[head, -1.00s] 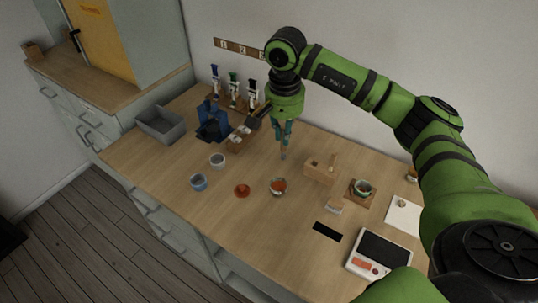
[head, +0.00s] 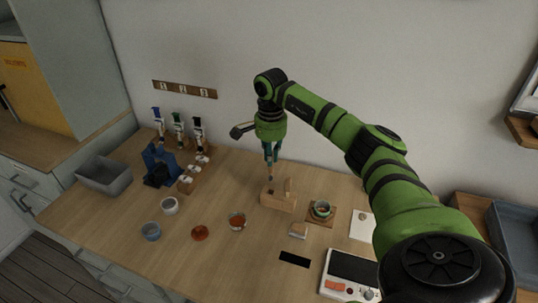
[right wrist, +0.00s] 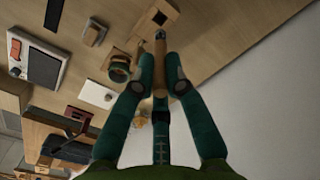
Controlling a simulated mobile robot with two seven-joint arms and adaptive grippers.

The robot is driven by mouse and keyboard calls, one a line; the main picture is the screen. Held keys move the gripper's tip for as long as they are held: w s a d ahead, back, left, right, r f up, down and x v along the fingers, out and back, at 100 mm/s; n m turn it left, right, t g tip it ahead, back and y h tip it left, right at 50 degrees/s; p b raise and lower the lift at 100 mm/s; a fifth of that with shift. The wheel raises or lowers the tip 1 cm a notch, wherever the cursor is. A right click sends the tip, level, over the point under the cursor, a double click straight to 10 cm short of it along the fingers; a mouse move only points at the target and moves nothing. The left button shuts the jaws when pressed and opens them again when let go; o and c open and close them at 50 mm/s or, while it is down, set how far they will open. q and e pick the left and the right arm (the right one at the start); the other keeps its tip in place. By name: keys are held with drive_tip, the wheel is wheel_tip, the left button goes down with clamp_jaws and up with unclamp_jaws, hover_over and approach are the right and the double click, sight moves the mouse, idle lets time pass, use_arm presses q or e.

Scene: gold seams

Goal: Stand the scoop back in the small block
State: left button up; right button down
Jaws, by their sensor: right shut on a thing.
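My right gripper (head: 271,160) points down and is shut on the scoop (head: 269,171), a slim wooden-handled tool hanging below the fingers. In the right wrist view the scoop (right wrist: 160,72) runs between the two teal fingers, its dark tip pointing at the small block. The small block (head: 280,202) is pale wood with a raised part at its right and stands on the table. The scoop's lower end is just over the block's left part; I cannot tell whether it touches. The block (right wrist: 150,20) also shows in the wrist view, with a dark square opening beside the tip. My left gripper is out of view.
Right of the block are a green-rimmed cup on a wooden coaster (head: 316,221), a small pale block (head: 299,230) and a scale (head: 350,272). A blue stand (head: 158,167) is farther left.

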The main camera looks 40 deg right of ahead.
sight(270, 172)
drive_tip(key=shift+f+b, duration=1.4)
drive_tip(key=shift+f, duration=0.55)
drive_tip(key=shift+r, duration=0.2)
drive_tip(key=shift+f, duration=0.9)
drive_tip(key=shift+f+b, duration=1.45)
drive_tip(key=shift+f, duration=0.6)
idle(1.0)
drive_tip(key=c, duration=1.2)
unclamp_jaws()
drive_tip(key=shift+r, duration=0.1)
